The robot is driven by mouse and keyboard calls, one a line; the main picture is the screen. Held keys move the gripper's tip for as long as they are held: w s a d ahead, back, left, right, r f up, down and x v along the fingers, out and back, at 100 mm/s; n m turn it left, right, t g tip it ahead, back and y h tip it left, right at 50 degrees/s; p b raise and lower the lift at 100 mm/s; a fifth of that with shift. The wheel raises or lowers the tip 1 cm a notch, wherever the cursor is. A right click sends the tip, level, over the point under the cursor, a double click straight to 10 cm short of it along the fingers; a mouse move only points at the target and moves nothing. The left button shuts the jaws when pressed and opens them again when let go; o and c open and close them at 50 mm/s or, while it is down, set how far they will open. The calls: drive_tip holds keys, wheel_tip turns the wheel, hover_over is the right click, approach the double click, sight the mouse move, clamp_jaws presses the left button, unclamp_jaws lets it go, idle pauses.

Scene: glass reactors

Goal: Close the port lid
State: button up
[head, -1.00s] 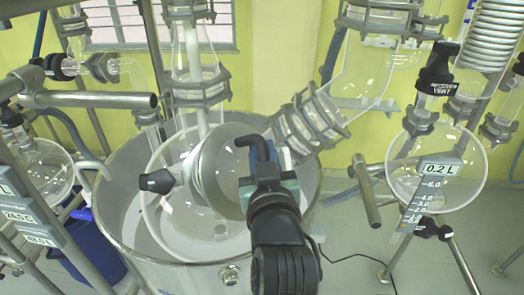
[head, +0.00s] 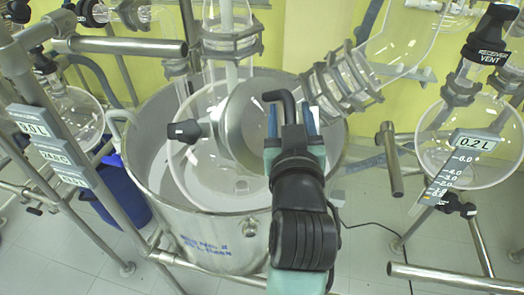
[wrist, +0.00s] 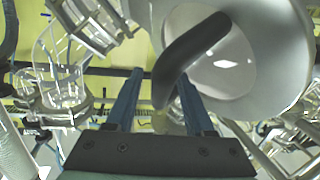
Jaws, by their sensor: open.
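The port lid (head: 236,122) is a round grey disc standing open and tilted at the glass vessel (head: 190,185). Its black bent handle (head: 286,104) sticks out toward my gripper (head: 291,122). In the wrist view the lid (wrist: 285,75) fills the upper right, and the handle (wrist: 192,48) curves down from its face. My gripper (wrist: 160,76) is open there, with one blue finger on each side of the handle's lower end. I cannot tell whether either finger touches the handle. The port opening is not clearly seen.
The vessel sits in a steel pot (head: 150,200). A black knob (head: 184,132) is left of the lid. A clamped glass joint (head: 340,82) is close above right. A round receiver flask (head: 460,165) and a metal bar (head: 388,160) stand at right. Frame tubes run at left.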

drive_tip(key=s+a+f+p, duration=0.1)
drive_tip(key=s+a, duration=0.4)
drive_tip(key=s, duration=0.7)
drive_tip(key=shift+s, duration=0.15)
idle(0.7)
drive_tip(key=shift+s+a+p, duration=0.1)
drive_tip(key=shift+p, duration=0.25)
drive_tip(key=s+p, duration=0.9)
drive_tip(key=s, duration=0.3)
drive_tip(key=shift+s+d+r, duration=0.35)
drive_tip(key=shift+r, duration=0.05)
